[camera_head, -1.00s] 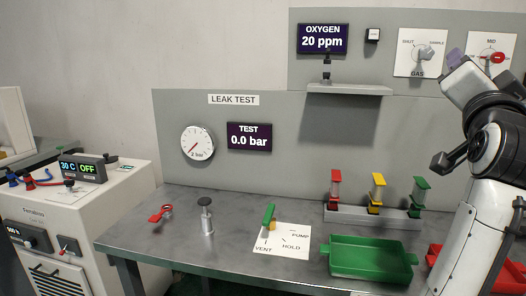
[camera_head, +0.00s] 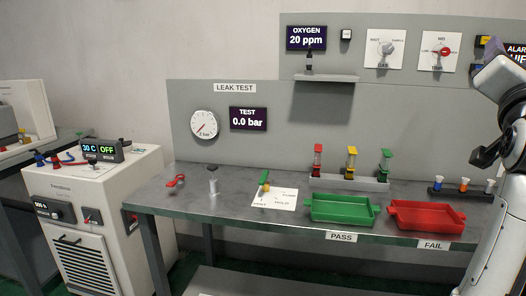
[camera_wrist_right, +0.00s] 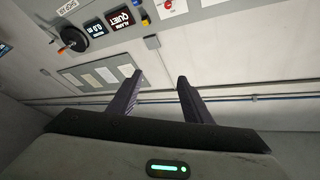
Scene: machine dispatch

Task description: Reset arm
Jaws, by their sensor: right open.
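My right arm (camera_head: 503,190) stands raised at the right edge of the head view, in front of the bench's right end. In the right wrist view the two dark fingers of my right gripper (camera_wrist_right: 158,88) are spread apart with nothing between them. They point toward the wall and its panels, clear of the bench. My left gripper is in neither view.
The grey bench (camera_head: 225,208) carries a green tray (camera_head: 341,221), a red tray (camera_head: 428,229) and a rack (camera_head: 347,182) with red, yellow and green pieces. A white machine (camera_head: 70,185) stands left. A shelf (camera_head: 325,78) juts from the back panel.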

